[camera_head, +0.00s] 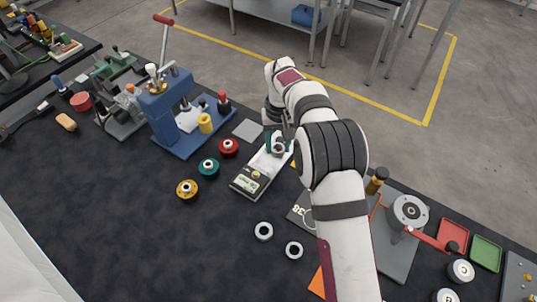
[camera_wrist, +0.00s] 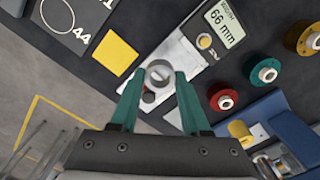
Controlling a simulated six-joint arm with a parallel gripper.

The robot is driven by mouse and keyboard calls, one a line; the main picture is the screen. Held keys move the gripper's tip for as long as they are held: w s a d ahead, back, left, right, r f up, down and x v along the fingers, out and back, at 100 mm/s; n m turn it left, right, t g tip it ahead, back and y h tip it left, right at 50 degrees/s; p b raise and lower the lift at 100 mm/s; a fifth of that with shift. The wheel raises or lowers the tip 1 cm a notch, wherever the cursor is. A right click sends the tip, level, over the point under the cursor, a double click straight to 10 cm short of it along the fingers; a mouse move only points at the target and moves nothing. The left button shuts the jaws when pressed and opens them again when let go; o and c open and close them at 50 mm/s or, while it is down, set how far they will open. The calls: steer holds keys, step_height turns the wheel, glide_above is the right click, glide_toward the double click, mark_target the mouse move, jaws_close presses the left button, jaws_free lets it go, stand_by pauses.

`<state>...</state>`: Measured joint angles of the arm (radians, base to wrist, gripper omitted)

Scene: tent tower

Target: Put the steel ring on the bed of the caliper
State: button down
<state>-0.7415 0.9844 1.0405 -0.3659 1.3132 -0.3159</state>
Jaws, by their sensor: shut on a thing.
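My gripper (camera_wrist: 158,88) has teal fingers shut on the steel ring (camera_wrist: 160,72), which sits between the fingertips. In the head view the ring (camera_head: 280,148) shows below my gripper (camera_head: 277,141). The caliper (camera_head: 261,171) lies on the dark bench, with a pale bed and a display end towards the front left. In the wrist view its display (camera_wrist: 226,20) reads 66 mm. The ring is over the far part of the caliper's bed (camera_wrist: 178,58); I cannot tell whether it touches it.
Red (camera_head: 229,147), teal (camera_head: 208,167) and yellow (camera_head: 187,189) flanged pieces stand left of the caliper. A blue press (camera_head: 172,110) stands behind them. Two loose rings (camera_head: 263,231) (camera_head: 294,250) lie in front. A yellow square (camera_wrist: 116,57) lies beside the caliper. The front left bench is clear.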

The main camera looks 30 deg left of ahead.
mark_target(267, 162)
steer(key=a+f, duration=0.1)
steer(key=a, duration=0.1)
steer(key=shift+s+a+f, duration=0.35)
steer(key=shift+a+f, duration=0.05)
step_height(267, 162, down, 4)
steer(key=shift+a+f, duration=0.1)
steer(key=c, duration=0.7)
jaws_free()
steer(key=shift+f, duration=0.1)
steer(key=shift+o, duration=0.2)
